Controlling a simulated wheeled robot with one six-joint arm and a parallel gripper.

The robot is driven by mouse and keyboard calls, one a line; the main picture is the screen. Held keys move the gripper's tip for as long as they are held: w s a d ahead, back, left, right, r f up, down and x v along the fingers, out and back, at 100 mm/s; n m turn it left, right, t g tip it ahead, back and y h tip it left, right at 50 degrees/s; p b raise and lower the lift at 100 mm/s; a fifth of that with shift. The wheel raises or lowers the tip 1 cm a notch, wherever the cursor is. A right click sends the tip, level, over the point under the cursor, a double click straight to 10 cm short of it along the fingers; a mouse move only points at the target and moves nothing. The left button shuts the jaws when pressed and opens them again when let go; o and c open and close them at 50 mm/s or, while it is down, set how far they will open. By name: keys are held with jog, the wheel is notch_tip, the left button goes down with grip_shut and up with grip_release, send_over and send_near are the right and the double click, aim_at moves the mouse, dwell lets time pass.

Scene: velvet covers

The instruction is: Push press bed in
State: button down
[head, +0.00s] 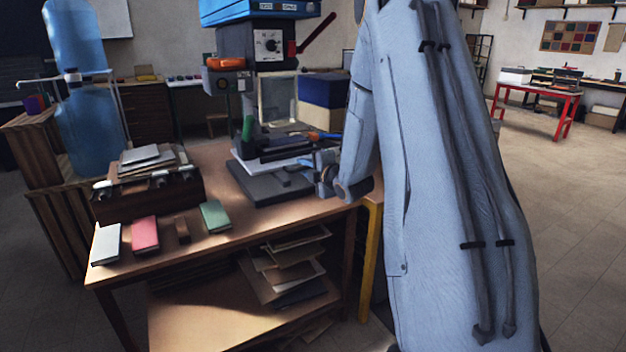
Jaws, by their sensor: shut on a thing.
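The press (262,45) stands at the back of the wooden table, with a blue top, a dial on its dark body and a dark red lever. Its bed (262,190) is a flat dark grey plate that juts out toward the front, below the press head. A whitish layer (240,169) and dark parts lie behind and above the plate. My gripper (308,179) is low at the bed's right front side, shut on a part of the bed. My own arm hides the area to the right, and the exact grip is too small to see clearly.
White (106,244), pink (145,234) and green (215,217) covers lie at the table's left front, with a small brown block (182,230). A dark wooden box (148,193) stands behind them. Boards (290,254) are stacked on the lower shelf. Bare tabletop (250,222) shows before the bed.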

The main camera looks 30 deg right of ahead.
aim_at(291, 158)
jog(key=b+x, duration=0.1)
jog(key=x, duration=0.2)
jog(key=b+x, duration=0.1)
jog(key=x, duration=0.2)
jog(key=b+x, duration=0.1)
jog(key=x, duration=0.2)
jog(key=shift+w+a+r, duration=0.1)
jog(key=shift+w+r, duration=0.25)
jog(key=c, duration=1.8)
grip_release()
jog(key=shift+w+r, duration=0.1)
jog(key=shift+r, duration=0.05)
jog(key=shift+r, duration=0.2)
jog(key=shift+v, duration=3.85)
